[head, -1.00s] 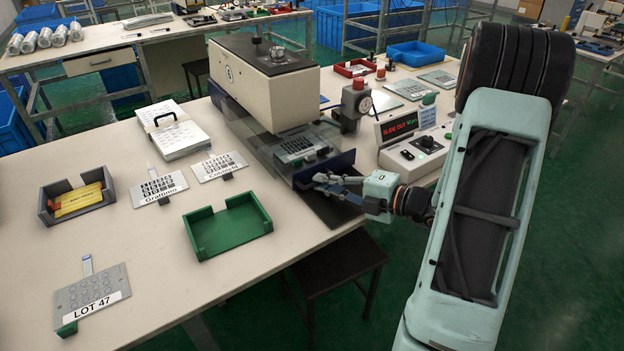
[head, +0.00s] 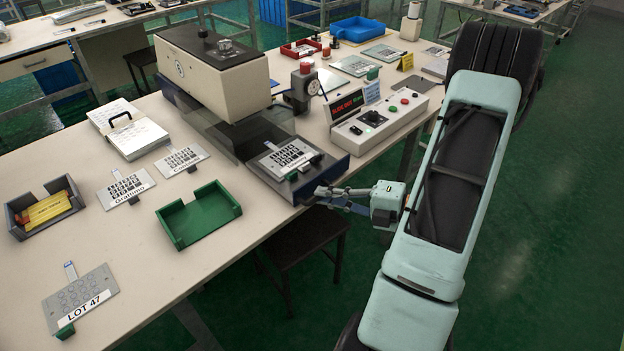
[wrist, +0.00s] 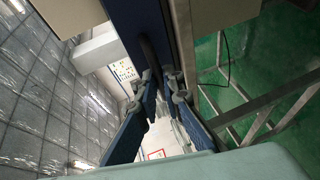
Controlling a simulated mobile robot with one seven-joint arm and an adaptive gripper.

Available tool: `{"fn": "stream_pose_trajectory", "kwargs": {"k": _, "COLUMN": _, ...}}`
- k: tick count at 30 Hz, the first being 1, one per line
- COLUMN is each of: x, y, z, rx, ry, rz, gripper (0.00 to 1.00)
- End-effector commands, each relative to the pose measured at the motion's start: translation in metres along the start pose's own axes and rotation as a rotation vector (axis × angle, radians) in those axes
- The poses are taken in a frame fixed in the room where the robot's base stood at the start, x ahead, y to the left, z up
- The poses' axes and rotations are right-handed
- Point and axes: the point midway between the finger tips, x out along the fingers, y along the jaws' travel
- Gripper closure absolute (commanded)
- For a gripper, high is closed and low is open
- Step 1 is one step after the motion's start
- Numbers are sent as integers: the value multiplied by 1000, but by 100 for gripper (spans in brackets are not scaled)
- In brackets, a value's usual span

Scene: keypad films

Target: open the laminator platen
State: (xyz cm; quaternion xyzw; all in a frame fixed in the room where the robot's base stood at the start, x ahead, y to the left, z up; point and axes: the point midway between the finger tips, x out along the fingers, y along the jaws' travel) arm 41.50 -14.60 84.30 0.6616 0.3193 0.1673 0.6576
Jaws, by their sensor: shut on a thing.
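The laminator (head: 212,80) is a cream press with a black top on the table. Its dark blue platen (head: 308,184) is slid out from under the press head toward the table's front edge. A grey keypad plate (head: 289,157) lies on the platen. My gripper (head: 322,192) is at the platen's front edge, low and just off the table. In the wrist view, my gripper's two blue fingers (wrist: 157,88) are closed around a dark bar (wrist: 148,52) on the platen's front. The exact contact is partly hidden by the fingers.
A green tray (head: 199,215), label plates and a binder (head: 128,128) lie to the left. A dark stool (head: 300,245) stands below the table edge.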

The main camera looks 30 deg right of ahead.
Motion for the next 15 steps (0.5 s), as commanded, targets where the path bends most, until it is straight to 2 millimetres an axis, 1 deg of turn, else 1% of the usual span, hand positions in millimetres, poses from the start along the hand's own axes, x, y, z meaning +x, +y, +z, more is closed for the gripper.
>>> {"fn": "stream_pose_trajectory", "kwargs": {"k": 1, "x": -7, "y": 0, "z": -2, "rx": 1, "ry": -2, "rz": 0, "gripper": 100}}
{"fn": "stream_pose_trajectory", "kwargs": {"k": 6, "x": -19, "y": -3, "z": -7, "rx": 0, "ry": -1, "rz": 1, "gripper": 100}}
{"fn": "stream_pose_trajectory", "kwargs": {"k": 14, "x": -21, "y": -5, "z": -8, "rx": -2, "ry": 0, "rz": 1, "gripper": 100}}
{"fn": "stream_pose_trajectory", "kwargs": {"k": 15, "x": -21, "y": -5, "z": -8, "rx": -2, "ry": 0, "rz": 1, "gripper": 89}}
